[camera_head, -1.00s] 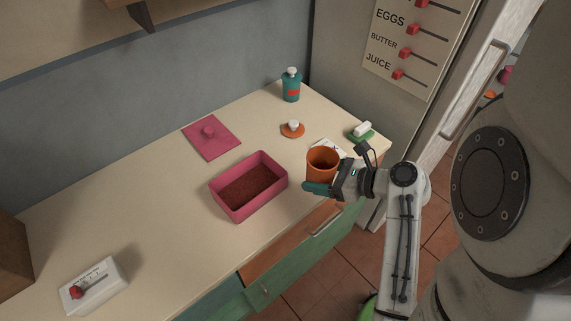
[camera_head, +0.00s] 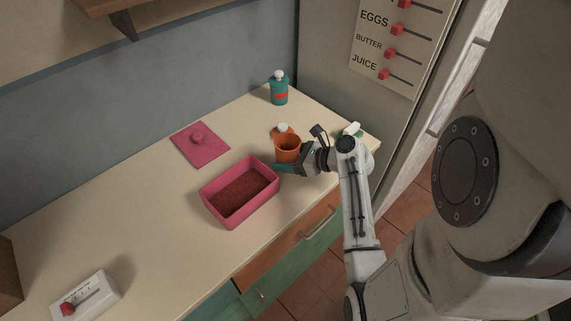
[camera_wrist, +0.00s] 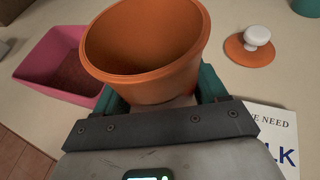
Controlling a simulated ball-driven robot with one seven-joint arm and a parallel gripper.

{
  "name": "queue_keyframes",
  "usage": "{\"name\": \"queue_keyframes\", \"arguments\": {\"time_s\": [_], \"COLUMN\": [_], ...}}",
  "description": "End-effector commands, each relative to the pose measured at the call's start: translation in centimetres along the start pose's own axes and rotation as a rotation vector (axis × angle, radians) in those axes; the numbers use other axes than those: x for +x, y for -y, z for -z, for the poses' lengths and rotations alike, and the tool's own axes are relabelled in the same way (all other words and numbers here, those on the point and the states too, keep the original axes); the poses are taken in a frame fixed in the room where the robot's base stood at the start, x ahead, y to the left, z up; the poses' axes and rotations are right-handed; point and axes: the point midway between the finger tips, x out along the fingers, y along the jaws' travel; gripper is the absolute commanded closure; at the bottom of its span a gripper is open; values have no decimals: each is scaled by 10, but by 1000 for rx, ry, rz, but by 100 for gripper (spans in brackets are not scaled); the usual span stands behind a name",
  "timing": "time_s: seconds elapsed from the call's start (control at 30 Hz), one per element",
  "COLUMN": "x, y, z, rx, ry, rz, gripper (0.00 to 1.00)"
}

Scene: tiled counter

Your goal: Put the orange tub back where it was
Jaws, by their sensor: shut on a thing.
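The orange tub (camera_head: 287,150) is open-topped and looks empty inside. In the wrist view the tub (camera_wrist: 145,55) fills the upper middle, tilted in the picture, between the teal fingers. My gripper (camera_head: 284,167) is shut on it, over the counter to the right of the pink bin; I cannot tell whether the tub touches the counter. An orange lid with a white knob (camera_wrist: 252,45) lies on the counter to the tub's right in the wrist view; in the head view the lid (camera_head: 282,128) is just behind the tub, partly hidden.
A pink bin (camera_head: 212,211) with brown contents stands left of the tub. A pink lid (camera_head: 183,145), a teal bottle (camera_head: 279,92) and a white box with a red slider (camera_head: 95,290) are also on the counter. A printed card (camera_wrist: 270,118) lies beside my gripper.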

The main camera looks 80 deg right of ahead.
Motion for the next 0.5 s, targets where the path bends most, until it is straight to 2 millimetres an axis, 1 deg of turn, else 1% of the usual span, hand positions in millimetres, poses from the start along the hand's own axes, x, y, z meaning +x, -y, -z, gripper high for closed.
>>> {"name": "queue_keyframes", "arguments": {"time_s": [0.17,0.37,0.5], "x": [10,22,24], "y": [5,6,6], "z": [7,31,36], "rx": [0,1,-1], "ry": [0,-1,0], "rz": [0,1,1], "gripper": [75,75,75]}}
